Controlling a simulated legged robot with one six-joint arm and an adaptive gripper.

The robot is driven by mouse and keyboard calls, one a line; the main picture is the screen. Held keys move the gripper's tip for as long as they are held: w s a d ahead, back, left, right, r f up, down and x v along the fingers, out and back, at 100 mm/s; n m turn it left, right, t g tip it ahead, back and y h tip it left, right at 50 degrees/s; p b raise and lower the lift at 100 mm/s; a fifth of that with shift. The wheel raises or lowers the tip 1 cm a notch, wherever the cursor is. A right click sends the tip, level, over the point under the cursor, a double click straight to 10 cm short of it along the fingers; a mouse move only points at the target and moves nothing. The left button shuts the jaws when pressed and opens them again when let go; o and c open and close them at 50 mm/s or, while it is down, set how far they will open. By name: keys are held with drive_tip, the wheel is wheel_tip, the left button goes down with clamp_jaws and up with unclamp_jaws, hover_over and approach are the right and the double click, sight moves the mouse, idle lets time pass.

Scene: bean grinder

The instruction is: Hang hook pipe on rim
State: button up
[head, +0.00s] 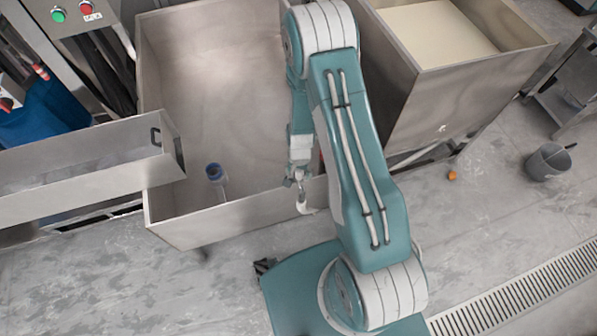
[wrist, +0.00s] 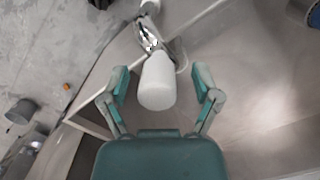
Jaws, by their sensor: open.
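The hook pipe shows in the wrist view as a white cylindrical end (wrist: 157,85) with a shiny metal part beyond it. It lies at the metal tub's rim, and its small white curved end (head: 305,207) shows at the front wall in the head view. I cannot tell exactly how it rests on the rim. My gripper (wrist: 160,88) is open, with one finger on each side of the white end and a visible gap to both. In the head view my gripper (head: 298,180) is small and partly hidden by my arm. The tub rim (head: 240,206) runs below it.
A blue-topped piece (head: 214,172) stands inside the tub on the left. A metal chute (head: 80,170) reaches over the tub's left side. A second metal bin (head: 465,85) stands to the right. A grey bucket (head: 547,162) and a small orange object (head: 452,175) are on the floor.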

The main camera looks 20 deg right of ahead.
drive_tip(key=r, duration=1.2)
drive_tip(key=shift+w+d, duration=0.2)
drive_tip(key=shift+w, duration=0.1)
drive_tip(key=s+r+n+t, duration=0.3)
drive_tip(key=r, duration=1.7)
drive_tip(key=s+r+n+t, duration=0.3)
drive_tip(key=s+r+n, duration=0.1)
drive_tip(key=s+r, duration=0.9)
drive_tip(key=shift+s+a+r, duration=0.15)
drive_tip(key=shift+s+a, duration=0.2)
drive_tip(key=shift+s, duration=0.1)
